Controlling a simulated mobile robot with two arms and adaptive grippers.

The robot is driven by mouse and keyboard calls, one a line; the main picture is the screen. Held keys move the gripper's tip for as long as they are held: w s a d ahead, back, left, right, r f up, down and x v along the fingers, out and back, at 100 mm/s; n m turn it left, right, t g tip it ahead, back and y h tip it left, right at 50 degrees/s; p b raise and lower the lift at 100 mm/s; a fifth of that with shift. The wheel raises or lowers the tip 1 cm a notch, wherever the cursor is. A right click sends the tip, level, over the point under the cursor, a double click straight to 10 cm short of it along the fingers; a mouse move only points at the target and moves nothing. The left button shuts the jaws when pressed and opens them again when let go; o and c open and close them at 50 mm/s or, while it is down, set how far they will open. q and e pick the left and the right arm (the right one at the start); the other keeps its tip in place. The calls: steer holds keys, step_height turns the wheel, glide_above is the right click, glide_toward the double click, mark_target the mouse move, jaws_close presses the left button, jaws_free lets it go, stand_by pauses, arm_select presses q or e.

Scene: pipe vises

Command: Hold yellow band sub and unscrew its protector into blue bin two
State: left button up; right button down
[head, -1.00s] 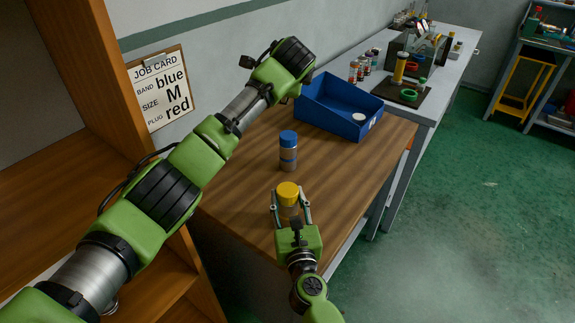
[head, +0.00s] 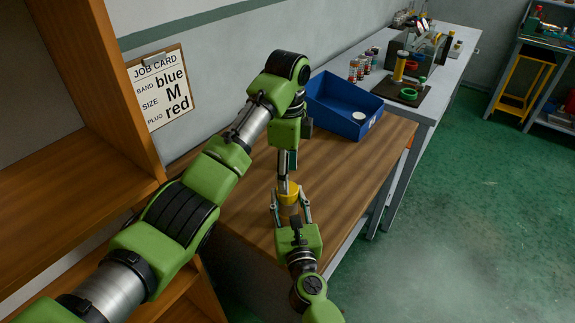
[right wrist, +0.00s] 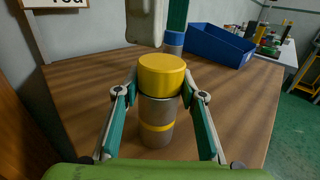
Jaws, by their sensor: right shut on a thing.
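The yellow band sub (right wrist: 156,108) is a grey cylinder with a yellow band, upright at the table. Its yellow protector (right wrist: 161,74) caps the top; it also shows in the head view (head: 289,190). My right gripper (right wrist: 158,92) is shut on the sub's body, below the protector. My left gripper (head: 285,183) points down just above the protector; whether it touches is unclear. Its fingers show at the top of the right wrist view, but their opening is unclear.
A blue-capped cylinder (right wrist: 174,41) stands behind the sub, hidden in the head view by my left arm. A job card (head: 161,88) hangs on the wall. A grey bench (head: 455,60) beyond holds several cans and a vise. The wooden table's right side (head: 345,165) is clear.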

mark_target(287, 207)
arm_select(q)
step_height(287, 207, down, 6)
steer(key=shift+r, duration=0.1)
stand_by(0.4)
steer(key=c, duration=1.1)
steer(key=n, duration=0.6)
steer(key=shift+n, duration=0.4)
steer(key=shift+c, duration=0.2)
steer(key=o, duration=1.2)
steer(key=shift+o, duration=0.2)
